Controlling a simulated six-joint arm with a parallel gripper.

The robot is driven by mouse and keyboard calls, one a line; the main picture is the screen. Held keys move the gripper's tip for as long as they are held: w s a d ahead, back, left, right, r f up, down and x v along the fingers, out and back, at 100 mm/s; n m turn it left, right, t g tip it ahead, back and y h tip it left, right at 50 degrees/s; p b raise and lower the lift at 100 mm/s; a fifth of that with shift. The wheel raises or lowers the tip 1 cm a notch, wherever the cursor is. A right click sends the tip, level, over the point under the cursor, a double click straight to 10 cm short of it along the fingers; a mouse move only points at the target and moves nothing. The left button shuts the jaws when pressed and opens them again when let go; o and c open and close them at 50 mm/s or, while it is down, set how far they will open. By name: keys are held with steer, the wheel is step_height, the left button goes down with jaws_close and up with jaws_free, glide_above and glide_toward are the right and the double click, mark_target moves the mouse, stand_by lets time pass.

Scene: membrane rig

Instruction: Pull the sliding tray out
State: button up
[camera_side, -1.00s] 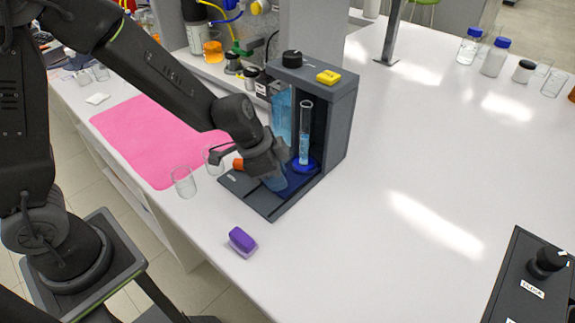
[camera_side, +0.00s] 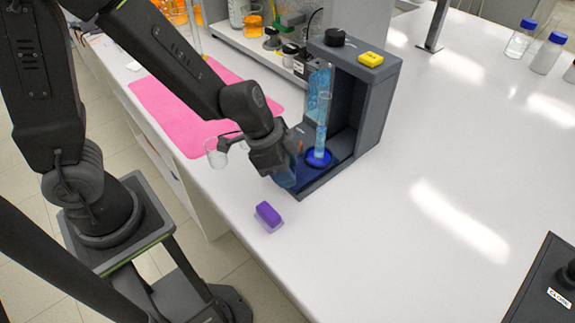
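The rig is a dark grey housing (camera_side: 378,100) with an open front, standing on the white bench. A tall clear cylinder with pale blue liquid (camera_side: 322,125) stands upright inside it on a round blue foot (camera_side: 318,158). The rig's low dark base (camera_side: 325,177) reaches out at the front; its left part is hidden behind my gripper. My gripper (camera_side: 284,178) points down at this front left part. A translucent blue surface shows at its fingertips; I cannot tell whether it is the tray. Whether the fingers are open or shut on something is not visible.
A purple block (camera_side: 268,215) lies on the bench near the front edge. A clear beaker (camera_side: 216,153) stands left of my gripper, beside a pink mat (camera_side: 175,115). A black control box (camera_side: 545,285) is at lower right.

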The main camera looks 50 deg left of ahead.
steer(key=shift+o, duration=1)
steer(key=shift+r, duration=0.1)
steer(key=shift+a+r, duration=0.15)
steer(key=shift+r, duration=0.45)
steer(key=v, duration=1.2)
steer(key=shift+s, duration=0.25)
steer(key=shift+a+r, duration=0.1)
steer(key=shift+r, duration=0.1)
steer(key=s+a+r+n+t+y, duration=0.2)
steer(key=s+a+r+n+y, duration=0.1)
steer(key=s+a+n, duration=0.3)
steer(key=shift+s+a+r+n+t, duration=0.25)
steer(key=shift+s+r+n, duration=0.35)
steer(key=shift+s+n, duration=0.65)
